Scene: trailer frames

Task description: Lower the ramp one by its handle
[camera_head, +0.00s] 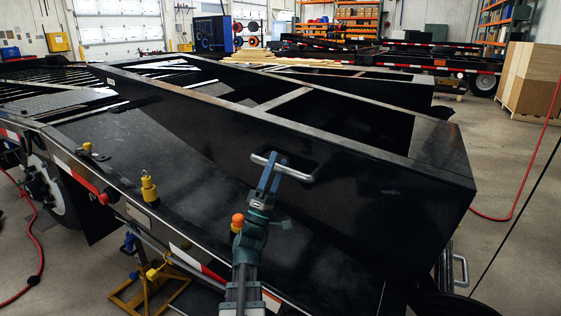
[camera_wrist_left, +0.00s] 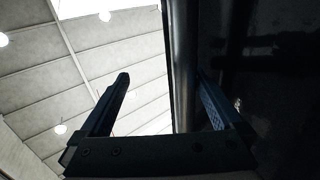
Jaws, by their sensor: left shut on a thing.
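The ramp (camera_head: 345,205) is a large black panel in the middle of the head view, folded up over the trailer deck. Its handle (camera_head: 303,178) is a pale metal bar bent out from the near face. My left gripper (camera_head: 270,165) reaches up from below and is shut on the handle. In the left wrist view the handle bar (camera_wrist_left: 183,75) runs between the two fingers of the left gripper (camera_wrist_left: 163,85), close to the right finger, with the dark ramp face behind it. My right gripper is not in view.
The black trailer deck (camera_head: 105,152) has a yellow fitting (camera_head: 149,188) by its edge. A yellow jack stand (camera_head: 150,285) is below. A second metal handle (camera_head: 460,270) shows at right. Cardboard boxes (camera_head: 530,80) and a red hose (camera_head: 520,185) are at right, with open floor between.

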